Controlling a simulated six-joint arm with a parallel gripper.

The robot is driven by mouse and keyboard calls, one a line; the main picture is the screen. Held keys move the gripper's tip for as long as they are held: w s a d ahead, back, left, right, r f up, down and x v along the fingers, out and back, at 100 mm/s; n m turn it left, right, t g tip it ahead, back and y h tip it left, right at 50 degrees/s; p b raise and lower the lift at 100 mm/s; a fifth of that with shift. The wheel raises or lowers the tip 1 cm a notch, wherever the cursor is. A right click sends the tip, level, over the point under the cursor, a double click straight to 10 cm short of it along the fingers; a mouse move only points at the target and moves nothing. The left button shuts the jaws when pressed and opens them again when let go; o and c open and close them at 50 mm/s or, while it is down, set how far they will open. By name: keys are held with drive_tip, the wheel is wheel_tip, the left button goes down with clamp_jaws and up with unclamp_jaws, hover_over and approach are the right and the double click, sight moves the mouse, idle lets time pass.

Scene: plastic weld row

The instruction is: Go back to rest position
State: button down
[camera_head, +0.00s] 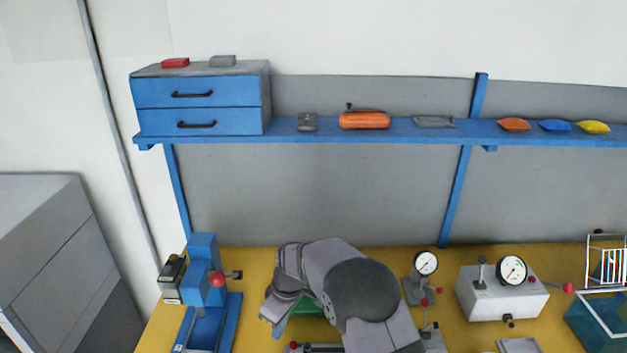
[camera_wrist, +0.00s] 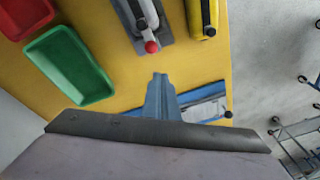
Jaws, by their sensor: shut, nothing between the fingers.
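My arm reaches over the yellow bench in the head view, with its bulky grey links in the front middle. My gripper (camera_head: 271,325) is at the left end of the arm, pointing down, and shows as a small blue-grey tip. In the wrist view my gripper (camera_wrist: 160,78) is shut, with its narrow blue-grey fingers together and nothing between them. It is above the bench (camera_wrist: 125,60); its exact height is hard to tell. A green tray (camera_head: 306,306) is partly hidden behind the arm; a green tray also shows in the wrist view (camera_wrist: 98,97).
A blue press (camera_head: 207,275) with a red knob stands left of the arm. A gauge stand (camera_head: 425,264) and a white gauge box (camera_head: 500,294) stand to the right. A blue shelf (camera_head: 395,131) runs behind. The wrist view also shows a red tray (camera_wrist: 28,14).

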drive_tip(key=s+d+f+m, duration=0.1)
drive_tip(key=s, duration=0.1)
drive_tip(key=s+d+f+m+g, duration=0.1)
drive_tip(key=s+d+f, duration=0.1)
drive_tip(key=s, duration=0.1)
drive_tip(key=s+d+f+m+h, duration=0.1)
drive_tip(key=s+f+m, duration=0.1)
drive_tip(key=shift+s+d+g, duration=0.25)
drive_tip(key=shift+g, duration=0.05)
drive_tip(key=s+d+r+m+g+h, duration=0.1)
drive_tip(key=s+d+r+m, duration=0.25)
drive_tip(key=s+d, duration=0.55)
drive_tip(key=s+d+r+m+h, duration=0.15)
drive_tip(key=s+d+r, duration=0.35)
drive_tip(key=s, duration=0.5)
drive_tip(key=w+d+r+m+t+y, duration=0.1)
drive_tip(key=w+d+r+m+t, duration=0.1)
drive_tip(key=d+r+m, duration=0.1)
drive_tip(key=shift+w+d+r, duration=0.2)
drive_tip(key=shift+d+r, duration=0.45)
drive_tip(key=shift+d, duration=0.6)
drive_tip(key=shift+y, duration=0.25)
wheel_tip(320, 180, down, 19)
drive_tip(key=b, duration=1.8)
drive_tip(key=shift+r+b, duration=0.2)
drive_tip(key=shift+b, duration=0.1)
